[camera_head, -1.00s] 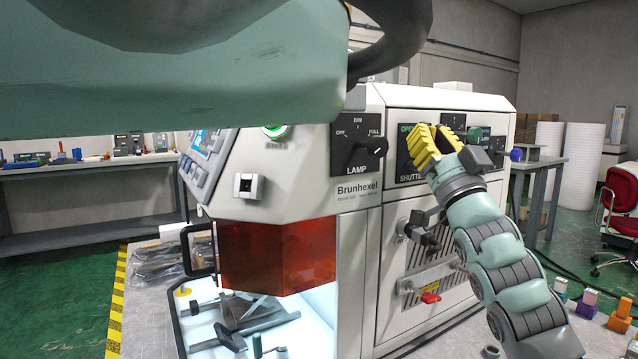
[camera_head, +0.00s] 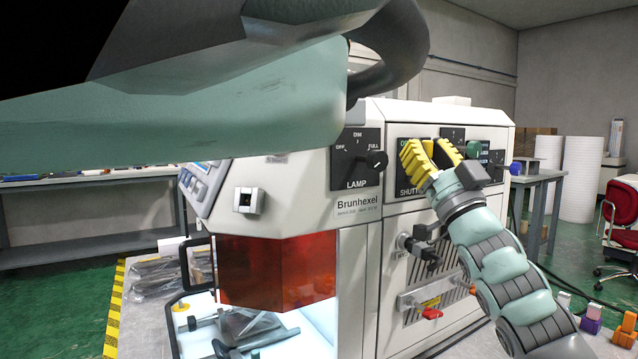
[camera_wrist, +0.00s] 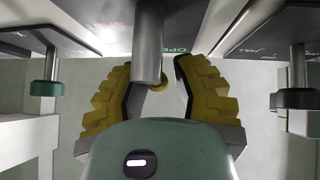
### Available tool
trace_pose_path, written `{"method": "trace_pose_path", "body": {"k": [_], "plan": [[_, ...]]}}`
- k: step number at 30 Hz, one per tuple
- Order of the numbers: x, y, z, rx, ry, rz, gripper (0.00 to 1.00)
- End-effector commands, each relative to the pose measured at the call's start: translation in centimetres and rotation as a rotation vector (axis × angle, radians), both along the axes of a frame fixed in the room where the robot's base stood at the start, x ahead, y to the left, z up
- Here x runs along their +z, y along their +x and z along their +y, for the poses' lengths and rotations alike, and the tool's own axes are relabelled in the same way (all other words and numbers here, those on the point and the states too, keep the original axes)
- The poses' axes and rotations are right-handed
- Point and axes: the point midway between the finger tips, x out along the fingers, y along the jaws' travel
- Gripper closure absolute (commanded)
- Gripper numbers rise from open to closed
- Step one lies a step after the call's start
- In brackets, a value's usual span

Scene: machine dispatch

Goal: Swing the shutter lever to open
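The shutter panel (camera_head: 404,180) is a dark plate on the front of the white machine, partly hidden behind my gripper. Its lettering for open and shutter is cut off by the fingers. My gripper (camera_head: 428,150) has yellow ribbed fingers and is in front of this panel. In the wrist view, my gripper (camera_wrist: 156,72) is open, with a clear gap between the fingers. A grey metal rod (camera_wrist: 148,40), apparently the shutter lever, comes down from the top into that gap. I cannot tell whether a finger touches it. The green open lettering shows just right of the rod.
The lamp knob (camera_head: 377,160) is left of my gripper. A green knob (camera_head: 473,150) is close on its right. A black clamp handle (camera_head: 422,250) and a red handle (camera_head: 431,313) are below on the machine front. A workbench (camera_head: 540,180) stands behind at right.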

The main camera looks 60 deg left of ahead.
Motion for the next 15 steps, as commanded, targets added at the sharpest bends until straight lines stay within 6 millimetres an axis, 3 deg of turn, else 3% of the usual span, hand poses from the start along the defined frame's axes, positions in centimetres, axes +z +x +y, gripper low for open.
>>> {"method": "trace_pose_path", "body": {"k": [6,15], "plan": [[0.00,0.00,0.00,0.001,0.000,0.001,0.52],[-0.16,0.04,-0.17,-0.001,0.000,0.001,0.52]]}}
